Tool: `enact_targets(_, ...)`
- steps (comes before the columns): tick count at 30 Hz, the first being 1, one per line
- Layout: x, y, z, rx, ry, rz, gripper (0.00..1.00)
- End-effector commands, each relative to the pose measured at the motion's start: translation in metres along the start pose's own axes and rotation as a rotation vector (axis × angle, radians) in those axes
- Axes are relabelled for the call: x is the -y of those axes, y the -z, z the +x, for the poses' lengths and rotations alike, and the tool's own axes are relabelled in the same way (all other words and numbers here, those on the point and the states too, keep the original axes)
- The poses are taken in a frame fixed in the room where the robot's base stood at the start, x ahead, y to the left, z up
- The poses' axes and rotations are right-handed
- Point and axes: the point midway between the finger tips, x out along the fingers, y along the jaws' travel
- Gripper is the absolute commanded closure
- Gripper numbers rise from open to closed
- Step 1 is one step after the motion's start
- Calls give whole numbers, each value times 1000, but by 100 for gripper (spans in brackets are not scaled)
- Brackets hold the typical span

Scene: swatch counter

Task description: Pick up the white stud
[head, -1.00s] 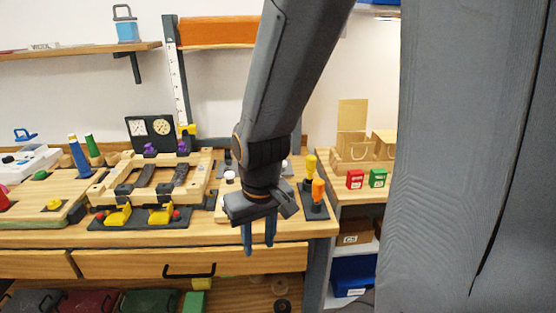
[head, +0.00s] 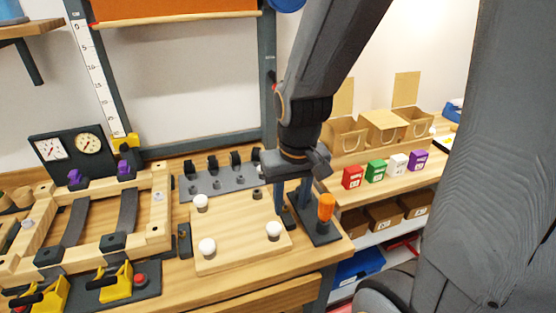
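Three white studs with round tops stand on a pale wooden board (head: 240,225) on the counter. One white stud (head: 200,202) is at the board's back left, one white stud (head: 207,247) at the front left and one white stud (head: 273,230) at the front right. I cannot tell which of them the task means. My gripper (head: 291,203) points down at the board's right edge, nearest the front-right stud and apart from it in the picture. Its two blue fingers are spread with nothing visible between them.
An orange-topped tool (head: 326,208) stands in a dark holder just right of my gripper. A grey rack (head: 215,182) with black clips lies behind the board. A wooden frame (head: 160,205) with yellow clamps is at the left. Small coloured boxes stand on the right shelf.

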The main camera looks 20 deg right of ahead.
Motion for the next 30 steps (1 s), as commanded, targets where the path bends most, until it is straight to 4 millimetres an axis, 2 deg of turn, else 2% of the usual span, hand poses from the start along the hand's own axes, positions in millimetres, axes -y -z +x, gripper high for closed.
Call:
enact_targets(5,4,43,7,18,-3,259,64)
enact_targets(12,8,125,19,52,-26,825,64)
enact_targets(18,11,186,30,73,-62,1287,64)
enact_targets(24,14,226,36,80,-96,1623,64)
enact_targets(30,15,240,41,81,-114,1765,64)
